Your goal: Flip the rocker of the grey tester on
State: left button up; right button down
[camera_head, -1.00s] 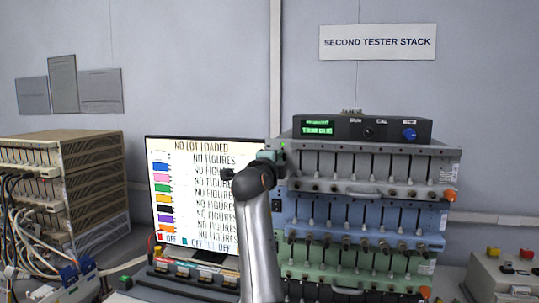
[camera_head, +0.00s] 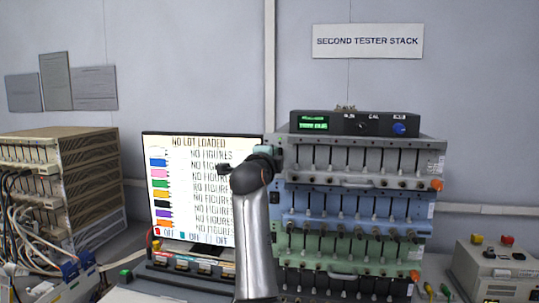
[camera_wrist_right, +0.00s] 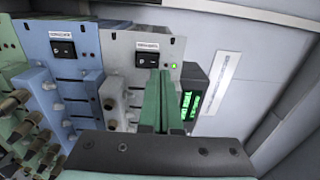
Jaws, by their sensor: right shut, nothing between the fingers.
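The grey tester (camera_head: 352,182) is the top tray unit of the stack. Which way the rocker is tipped I cannot tell. My right gripper (camera_wrist_right: 160,74) is shut and empty, its green fingers together just below the rocker in that view. Contact is unclear. In the head view my right gripper (camera_head: 272,156) is at the panel's left end and covers the rocker. My left gripper is out of view.
A blue tester (camera_head: 345,201) with its own rocker (camera_wrist_right: 62,49) and a green tester (camera_head: 340,245) sit below. A black control box (camera_head: 362,124) lies on top. A monitor (camera_head: 200,142) stands left, close behind my right arm.

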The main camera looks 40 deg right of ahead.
jog(key=r+b+v, duration=0.1)
jog(key=v, duration=0.9)
jog(key=shift+s+r+b, duration=0.2)
jog(key=shift+r+b, duration=0.15)
jog(key=shift+b, duration=0.05)
jog(key=shift+a, duration=0.1)
